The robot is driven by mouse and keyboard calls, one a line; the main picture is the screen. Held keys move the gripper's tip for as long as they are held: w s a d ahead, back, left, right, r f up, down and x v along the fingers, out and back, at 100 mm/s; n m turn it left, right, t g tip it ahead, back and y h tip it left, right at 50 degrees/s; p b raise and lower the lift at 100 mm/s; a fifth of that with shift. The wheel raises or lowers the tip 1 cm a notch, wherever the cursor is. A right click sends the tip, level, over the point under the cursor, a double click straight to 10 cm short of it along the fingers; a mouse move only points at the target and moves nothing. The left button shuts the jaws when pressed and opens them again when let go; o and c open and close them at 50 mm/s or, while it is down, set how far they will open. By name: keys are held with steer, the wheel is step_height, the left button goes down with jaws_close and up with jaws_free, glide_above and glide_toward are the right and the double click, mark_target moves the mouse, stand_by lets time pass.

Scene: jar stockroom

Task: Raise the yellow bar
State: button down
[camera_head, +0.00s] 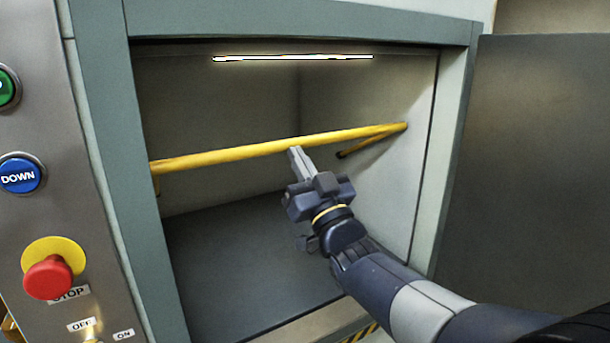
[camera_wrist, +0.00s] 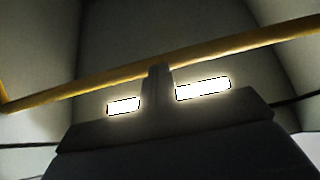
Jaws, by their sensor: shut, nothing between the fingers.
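The yellow bar (camera_head: 235,153) runs across the opening of a lit compartment, from the left side to the right wall. It slants up to the right in the picture. My gripper (camera_head: 295,151) is shut and empty, with its fingertips just under the middle of the bar, touching or very close; I cannot tell which. In the wrist view the bar (camera_wrist: 110,80) crosses behind the tips of my shut fingers (camera_wrist: 158,70).
A control panel (camera_head: 35,120) at the left has a blue DOWN button (camera_head: 20,175), a green button (camera_head: 5,88) and a red stop knob (camera_head: 48,277). The compartment floor (camera_head: 230,270) is bare. A grey panel (camera_head: 540,170) stands at the right.

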steer(key=w+r+p, duration=0.1)
steer(key=r+p, duration=0.1)
steer(key=w+a+r+g+h+p, duration=0.1)
steer(key=r+p, duration=0.1)
steer(key=p, duration=0.1)
steer(key=w+a+r+g+p, duration=0.1)
steer(key=r+p, duration=0.1)
steer(key=p, duration=0.1)
steer(key=shift+r, duration=0.35)
steer(key=r+p, duration=0.1)
steer(key=p, duration=0.1)
steer(key=w+a+r+g+h+p, duration=0.1)
steer(key=p, duration=0.1)
steer(key=shift+w, duration=0.25)
